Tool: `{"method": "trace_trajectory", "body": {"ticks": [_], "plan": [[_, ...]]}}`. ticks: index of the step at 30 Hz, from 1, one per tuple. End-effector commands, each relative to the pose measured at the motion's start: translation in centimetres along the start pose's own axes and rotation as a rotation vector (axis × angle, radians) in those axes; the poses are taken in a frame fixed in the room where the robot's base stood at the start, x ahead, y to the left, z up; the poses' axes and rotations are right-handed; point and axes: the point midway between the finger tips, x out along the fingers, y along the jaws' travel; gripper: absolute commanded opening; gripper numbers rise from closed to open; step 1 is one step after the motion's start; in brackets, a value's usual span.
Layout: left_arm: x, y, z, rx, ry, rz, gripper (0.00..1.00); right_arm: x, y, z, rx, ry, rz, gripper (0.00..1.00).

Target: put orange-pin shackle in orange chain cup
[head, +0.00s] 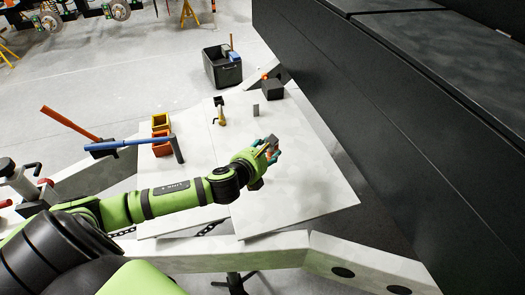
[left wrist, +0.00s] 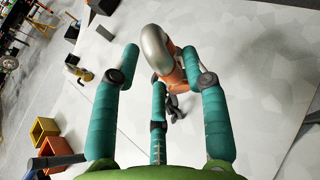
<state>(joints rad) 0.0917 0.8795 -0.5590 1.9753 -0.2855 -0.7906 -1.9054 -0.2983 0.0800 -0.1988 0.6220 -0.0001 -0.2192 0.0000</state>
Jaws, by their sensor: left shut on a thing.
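My left gripper (head: 270,150) is above the white panel (head: 305,195) in the head view. Its teal fingers (left wrist: 160,85) are shut on the shackle, a rounded silver-grey bow (left wrist: 155,48) with an orange pin part (left wrist: 185,65) in the left wrist view. In the head view the shackle (head: 271,141) is small and partly hidden by the fingers. The orange cup (head: 162,149) stands on the panel to the left of the gripper, with the yellow cup (head: 160,121) just behind it. Both cups also show at the lower left of the wrist view, the orange one (left wrist: 62,148) partly cut off by a dark tool.
A brass-coloured part (head: 221,117), a grey block (head: 256,110) and a dark box (head: 271,89) stand farther back. A black wall (head: 400,110) bounds the right. The panel's front right is clear.

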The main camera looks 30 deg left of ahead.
Motion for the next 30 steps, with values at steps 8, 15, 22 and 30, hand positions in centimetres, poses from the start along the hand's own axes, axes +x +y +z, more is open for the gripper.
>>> {"method": "trace_trajectory", "body": {"ticks": [8,15,22,30], "plan": [[4.4,4.1,-1.4,0.0,-0.002,0.005,0.0,-0.1,0.0,-0.1,0.0,0.002,0.0,0.4],[8.2,7.4,-2.6,-0.002,-0.004,0.003,0.0,0.0,0.0,0.0,-0.001,0.0,0.0,0.4],[9.6,8.6,-3.3,0.0,-0.003,0.0,0.0,0.1,-0.1,0.1,-0.001,-0.003,-0.001,0.4],[11.0,8.6,-6.6,-0.002,-0.001,0.0,0.0,0.6,-0.1,0.4,-0.002,-0.006,-0.001,0.4]]}}
